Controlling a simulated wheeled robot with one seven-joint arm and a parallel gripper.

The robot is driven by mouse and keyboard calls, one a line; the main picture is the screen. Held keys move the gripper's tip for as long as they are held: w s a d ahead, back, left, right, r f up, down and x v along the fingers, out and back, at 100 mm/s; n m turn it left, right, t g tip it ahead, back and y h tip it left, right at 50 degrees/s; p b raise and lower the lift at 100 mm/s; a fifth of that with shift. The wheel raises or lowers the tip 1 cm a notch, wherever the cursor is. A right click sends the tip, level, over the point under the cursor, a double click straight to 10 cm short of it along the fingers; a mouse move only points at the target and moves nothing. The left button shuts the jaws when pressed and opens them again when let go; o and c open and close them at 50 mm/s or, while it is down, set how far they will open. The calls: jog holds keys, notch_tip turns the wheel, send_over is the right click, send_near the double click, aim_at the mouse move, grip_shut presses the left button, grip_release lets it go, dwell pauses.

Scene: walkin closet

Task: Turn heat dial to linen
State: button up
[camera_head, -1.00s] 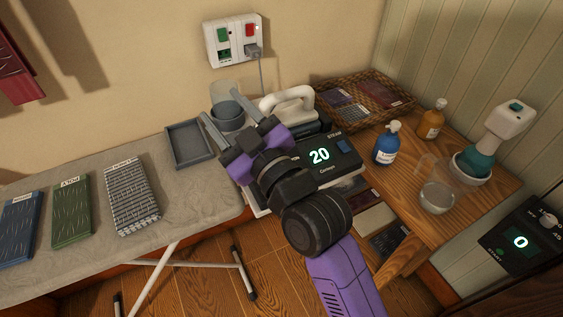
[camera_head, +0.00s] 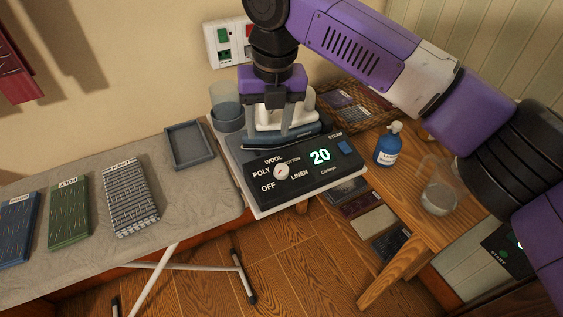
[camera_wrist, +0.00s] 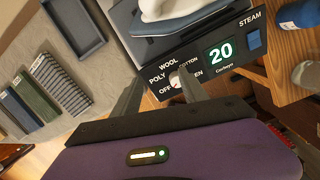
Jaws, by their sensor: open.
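The heat dial (camera_head: 281,171) is a small white round knob on the black front panel (camera_head: 320,172) of the steam station. OFF, POLY, WOOL, COTTON and LINEN are printed around it. Which label its pointer faces is too small to tell. A green 20 glows to its right. In the wrist view the dial (camera_wrist: 175,80) shows between the fingertips, which partly cover the labels. I see no contact with it.
A grey tray (camera_head: 189,145) and folded cloths (camera_head: 130,199) lie on the ironing board (camera_head: 200,196) at left. A blue bottle (camera_head: 388,146) and a clear jug (camera_head: 440,190) stand on the wooden table at right. A wicker basket (camera_head: 365,112) is behind.

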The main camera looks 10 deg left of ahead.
aim_at(282, 168)
jog(key=d, duration=0.1)
jog(key=s+n, duration=0.1)
jog(key=d+n+g+h, duration=0.1)
jog(key=shift+s+d+f, duration=0.3)
jog(key=shift+s, duration=0.1)
jog(key=shift+s+d+n, duration=0.15)
jog(key=shift+n, duration=0.35)
jog(key=shift+f, duration=0.25)
notch_tip(282, 168, down, 7)
jog(key=shift+f, duration=0.15)
grip_shut()
